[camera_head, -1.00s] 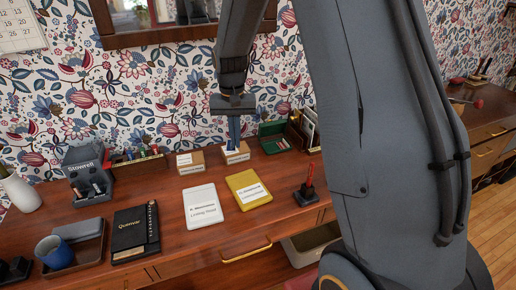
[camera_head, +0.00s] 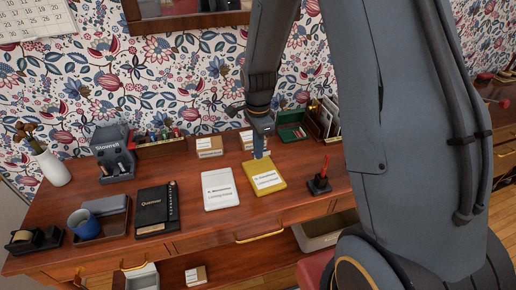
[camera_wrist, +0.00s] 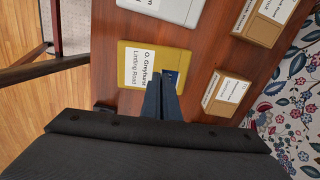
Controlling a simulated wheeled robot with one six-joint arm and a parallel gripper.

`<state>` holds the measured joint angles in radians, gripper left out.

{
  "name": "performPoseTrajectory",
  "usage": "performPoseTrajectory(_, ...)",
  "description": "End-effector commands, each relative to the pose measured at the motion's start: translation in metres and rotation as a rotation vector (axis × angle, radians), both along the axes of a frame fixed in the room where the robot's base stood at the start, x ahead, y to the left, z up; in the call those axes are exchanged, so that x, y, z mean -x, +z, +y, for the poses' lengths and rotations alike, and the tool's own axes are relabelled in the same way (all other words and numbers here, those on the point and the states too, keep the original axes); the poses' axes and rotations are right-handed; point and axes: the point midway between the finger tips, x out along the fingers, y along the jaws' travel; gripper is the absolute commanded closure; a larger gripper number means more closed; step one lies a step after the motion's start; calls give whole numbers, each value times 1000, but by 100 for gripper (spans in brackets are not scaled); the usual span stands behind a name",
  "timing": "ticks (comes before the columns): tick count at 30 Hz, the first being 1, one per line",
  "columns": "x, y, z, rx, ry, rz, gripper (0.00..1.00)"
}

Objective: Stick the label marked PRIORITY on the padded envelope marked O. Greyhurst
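The padded envelope marked O. Greyhurst (camera_wrist: 138,66) is yellow with a white address panel. It lies flat on the desk, also in the head view (camera_head: 263,182). My gripper (camera_wrist: 163,80) is over the envelope's edge on the wall side, its blue fingers close together. A small dark blue patch with pale marks (camera_wrist: 171,76) shows at the fingertips, seemingly a label held between them. Its wording cannot be read, and the fingers partly hide it. Whether it touches the envelope cannot be told.
A white envelope (camera_head: 220,189) lies left of the yellow one. Two small card boxes (camera_head: 209,148) with white fronts stand behind, by the wall. A stamp with a red handle (camera_head: 321,180) stands to the right. A green box (camera_head: 291,128) is at the back right.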

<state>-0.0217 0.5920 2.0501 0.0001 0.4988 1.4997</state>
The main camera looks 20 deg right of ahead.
Motion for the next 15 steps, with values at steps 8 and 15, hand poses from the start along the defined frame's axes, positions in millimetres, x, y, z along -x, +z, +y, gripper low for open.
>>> performPoseTrajectory(8, 0, -18, 0, 0, 2, 2, 100)
performPoseTrajectory(15, 0, -35, 0, 0, 3, 1, 100)
